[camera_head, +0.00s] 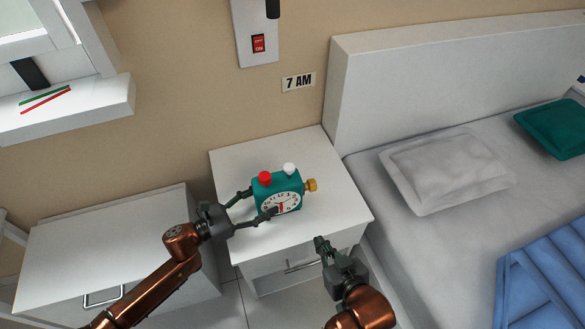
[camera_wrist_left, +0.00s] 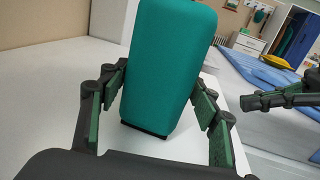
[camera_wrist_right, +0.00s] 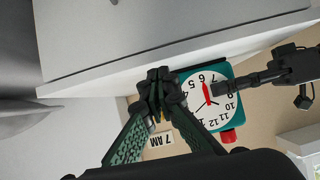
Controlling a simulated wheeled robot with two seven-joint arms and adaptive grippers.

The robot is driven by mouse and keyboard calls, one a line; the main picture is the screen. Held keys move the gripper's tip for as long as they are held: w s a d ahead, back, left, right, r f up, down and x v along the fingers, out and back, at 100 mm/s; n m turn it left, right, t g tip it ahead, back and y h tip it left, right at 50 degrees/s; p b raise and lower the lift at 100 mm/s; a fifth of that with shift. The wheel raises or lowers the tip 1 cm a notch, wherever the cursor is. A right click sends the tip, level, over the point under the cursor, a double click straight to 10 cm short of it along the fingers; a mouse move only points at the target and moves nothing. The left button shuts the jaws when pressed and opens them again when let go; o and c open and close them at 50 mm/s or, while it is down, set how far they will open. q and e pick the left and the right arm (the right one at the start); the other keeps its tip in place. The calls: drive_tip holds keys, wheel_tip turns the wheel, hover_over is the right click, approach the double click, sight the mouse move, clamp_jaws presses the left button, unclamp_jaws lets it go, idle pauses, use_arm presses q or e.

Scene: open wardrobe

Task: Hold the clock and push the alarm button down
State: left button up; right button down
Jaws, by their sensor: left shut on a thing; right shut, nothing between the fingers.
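The teal alarm clock (camera_head: 267,190) stands on the white nightstand (camera_head: 340,198), its white dial facing the front. A red button (camera_head: 265,178) and a white button (camera_head: 289,169) are on its top, and a gold knob (camera_head: 311,185) is on its right side. My left gripper (camera_head: 257,203) is shut on the clock from the left; the left wrist view shows the clock's teal side (camera_wrist_left: 168,70) between the fingers. My right gripper (camera_head: 320,243) is shut and empty, in front of the nightstand and apart from the clock. The right wrist view shows the dial (camera_wrist_right: 205,97) beyond its closed fingertips.
The bed (camera_head: 440,245) with a grey pillow (camera_head: 447,170) stands to the right. A lower white cabinet (camera_head: 100,235) is at the left. A "7 AM" sign (camera_head: 298,82) and a red switch (camera_head: 258,43) are on the wall. The nightstand top around the clock is clear.

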drive_tip(key=w+a+r+t, duration=0.1)
drive_tip(key=w+a+r, duration=0.1)
drive_tip(key=r, duration=0.5)
drive_tip(key=w+a+r+t, duration=0.1)
drive_tip(key=w+r, duration=0.1)
drive_tip(key=r, duration=0.5)
wheel_tip(320, 180, up, 8)
drive_tip(key=t, duration=0.2)
hover_over(291, 172)
drive_tip(key=s, duration=0.1)
use_arm(q)
drive_tip(key=shift+f, duration=0.1)
use_arm(e)
wheel_tip(291, 172, down, 3)
drive_tip(key=shift+s+d+r, duration=0.1)
drive_tip(key=shift+d, duration=0.05)
drive_tip(key=shift+f, duration=0.7)
drive_tip(key=shift+f, duration=0.1)
drive_tip(key=shift+f, duration=1.1)
